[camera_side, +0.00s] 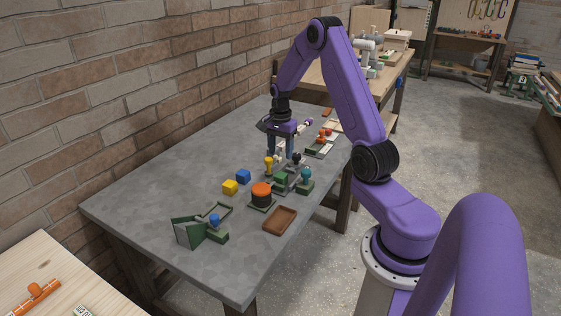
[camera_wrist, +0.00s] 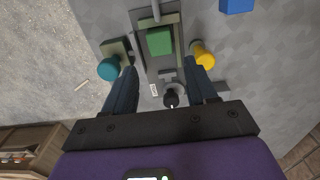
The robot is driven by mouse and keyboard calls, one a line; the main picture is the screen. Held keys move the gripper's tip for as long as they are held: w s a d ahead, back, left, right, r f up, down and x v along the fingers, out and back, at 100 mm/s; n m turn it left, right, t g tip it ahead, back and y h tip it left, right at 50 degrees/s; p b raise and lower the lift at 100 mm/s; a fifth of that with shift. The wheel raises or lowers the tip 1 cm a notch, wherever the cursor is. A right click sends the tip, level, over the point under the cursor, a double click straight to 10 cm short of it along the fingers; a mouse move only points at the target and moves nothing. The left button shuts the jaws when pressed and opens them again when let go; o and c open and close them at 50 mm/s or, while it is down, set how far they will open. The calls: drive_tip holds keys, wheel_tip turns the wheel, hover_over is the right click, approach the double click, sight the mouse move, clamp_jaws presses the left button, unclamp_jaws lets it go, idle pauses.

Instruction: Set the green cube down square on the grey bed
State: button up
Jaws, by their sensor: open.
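The green cube (camera_wrist: 159,41) rests on a grey bed (camera_wrist: 152,75), a narrow fixture with raised strips along its sides. In the wrist view it looks roughly in line with the bed, with a slight turn. In the side view the cube (camera_side: 281,179) is partly hidden among knobs and fixture parts. My gripper (camera_wrist: 162,65) is open and empty, its two fingers apart on either side of the bed. In the side view my gripper (camera_side: 280,154) points down above the fixture. The cube is not between the fingers; it lies ahead of them in the wrist view.
A black knob (camera_wrist: 171,98) stands between my fingers' bases in the wrist view. A teal knob (camera_wrist: 108,68) and a yellow knob (camera_wrist: 203,52) flank the bed.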

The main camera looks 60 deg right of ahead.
drive_tip(key=s+a+r+n, duration=0.25)
drive_tip(key=a+n, duration=0.25)
drive_tip(key=a, duration=0.4)
drive_tip(key=s+a+r+n, duration=0.2)
drive_tip(key=a+r+n, duration=0.25)
drive_tip(key=a, duration=0.35)
drive_tip(key=s+a+r+n, duration=0.25)
drive_tip(key=a+n, duration=0.35)
drive_tip(key=a, duration=0.3)
drive_tip(key=s+a+r+n, duration=0.1)
drive_tip(key=s+a+n, duration=0.2)
drive_tip(key=s+n, duration=0.4)
drive_tip(key=s+a+r+n, duration=0.1)
drive_tip(key=s+a+n, duration=0.3)
drive_tip(key=s+n, duration=0.4)
drive_tip(key=s, duration=0.5)
drive_tip(key=shift+s+r, duration=0.15)
drive_tip(key=shift+r, duration=0.1)
